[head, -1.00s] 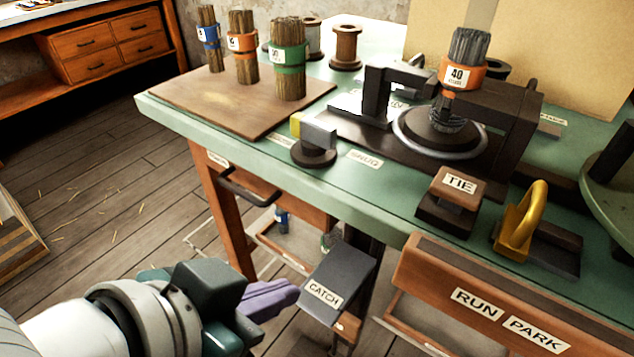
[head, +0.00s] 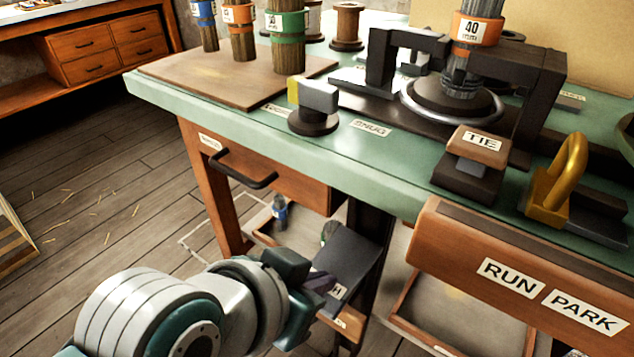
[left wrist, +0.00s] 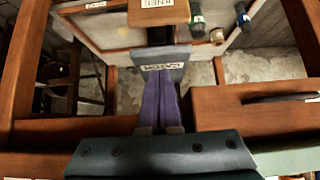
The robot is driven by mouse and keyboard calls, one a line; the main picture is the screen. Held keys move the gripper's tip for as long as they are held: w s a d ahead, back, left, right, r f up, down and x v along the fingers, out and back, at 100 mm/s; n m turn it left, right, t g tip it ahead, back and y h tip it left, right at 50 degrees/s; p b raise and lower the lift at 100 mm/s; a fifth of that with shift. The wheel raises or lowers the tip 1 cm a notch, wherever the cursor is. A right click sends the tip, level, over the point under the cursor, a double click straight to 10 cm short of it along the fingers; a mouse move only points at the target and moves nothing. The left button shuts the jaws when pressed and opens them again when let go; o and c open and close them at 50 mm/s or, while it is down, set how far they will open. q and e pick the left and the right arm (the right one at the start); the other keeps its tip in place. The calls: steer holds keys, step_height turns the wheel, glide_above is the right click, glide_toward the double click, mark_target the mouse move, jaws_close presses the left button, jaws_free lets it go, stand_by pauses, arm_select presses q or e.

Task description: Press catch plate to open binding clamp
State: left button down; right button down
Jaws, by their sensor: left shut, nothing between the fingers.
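The dark grey catch plate (head: 350,250) hangs low in front of the bench; it also shows in the left wrist view (left wrist: 165,55). My left gripper (head: 322,282), with purple fingers, is shut and empty, its tips over the plate's label. In the left wrist view its fingertips (left wrist: 159,75) overlap the plate's near edge; I cannot tell whether they touch it. The dark binding clamp (head: 540,80) stands on the green bench around a bristle bundle with an orange 40 mm band (head: 478,28). My right gripper is not in view.
A TIE block (head: 472,160) and yellow handle (head: 560,175) are on the bench. A dark drawer handle (head: 243,170) sticks out left of the plate.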

arm_select(q)
step_height(320, 180, down, 3)
steer(key=shift+f+b, duration=0.15)
steer(key=shift+b, duration=0.85)
steer(key=shift+s, duration=0.1)
steer(key=shift+a, duration=0.1)
step_height(320, 180, up, 5)
steer(key=p, duration=0.5)
steer(key=shift+p, duration=0.3)
steer(key=p+v, duration=0.4)
steer(key=v, duration=0.5)
steer(key=shift+s, duration=0.2)
steer(key=shift+a, duration=0.1)
